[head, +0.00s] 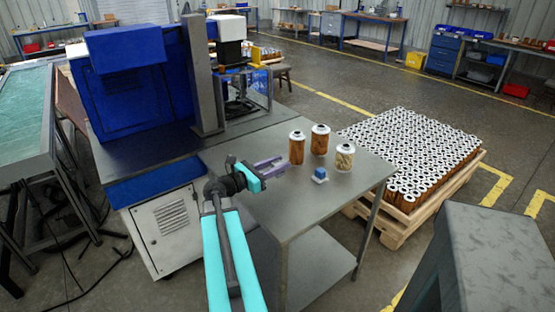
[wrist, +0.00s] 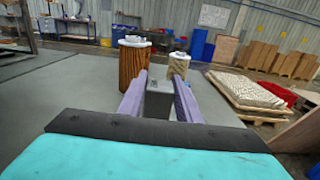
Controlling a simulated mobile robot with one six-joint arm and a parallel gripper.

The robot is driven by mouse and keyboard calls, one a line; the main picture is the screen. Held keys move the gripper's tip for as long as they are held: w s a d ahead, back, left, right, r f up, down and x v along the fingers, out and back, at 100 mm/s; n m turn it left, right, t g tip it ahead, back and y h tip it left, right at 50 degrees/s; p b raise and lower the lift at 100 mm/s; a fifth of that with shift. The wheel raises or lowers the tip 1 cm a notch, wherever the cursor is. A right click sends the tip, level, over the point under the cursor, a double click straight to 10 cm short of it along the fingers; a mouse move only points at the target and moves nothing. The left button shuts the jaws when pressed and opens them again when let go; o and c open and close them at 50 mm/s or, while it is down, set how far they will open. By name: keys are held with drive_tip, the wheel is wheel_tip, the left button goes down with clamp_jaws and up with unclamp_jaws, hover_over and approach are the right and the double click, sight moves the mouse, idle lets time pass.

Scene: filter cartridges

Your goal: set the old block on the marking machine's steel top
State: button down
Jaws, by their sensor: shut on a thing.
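My gripper (head: 268,166) is shut on a dark grey block, likely the old block (wrist: 158,98), which sits between the purple fingers in the wrist view. In the head view the block is not clearly seen between the fingers, which are over the steel table. The blue marking machine (head: 130,95) stands at the left. Its dark steel top (head: 150,153) is bare in front of the blue housing, left of my gripper. A small blue and white block (head: 320,175) rests on the table, right of my gripper.
Three filter cartridges stand on the steel table: left (head: 296,150), middle (head: 320,141), right (head: 345,158). A grey column (head: 203,80) rises from the machine's top. A pallet of many cartridges (head: 408,150) is at the right. The table's front (head: 285,215) is clear.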

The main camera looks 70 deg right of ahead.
drive_tip(key=shift+w+d+f+p, duration=0.25)
drive_tip(key=shift+w+d, duration=0.45)
drive_tip(key=shift+d, duration=1)
drive_tip(key=shift+w+d+f+p, duration=0.1)
drive_tip(key=shift+w+d+p, duration=0.4)
drive_tip(key=shift+d, duration=1.2)
drive_tip(key=shift+w+d+f+p, duration=0.15)
drive_tip(key=shift+w+d, duration=0.7)
drive_tip(key=shift+d, duration=0.85)
drive_tip(key=shift+f, duration=0.1)
drive_tip(key=shift+f+p, duration=0.4)
drive_tip(key=shift+f, duration=1.25)
drive_tip(key=shift+f, duration=0.1)
drive_tip(key=c, duration=1.3)
unclamp_jaws()
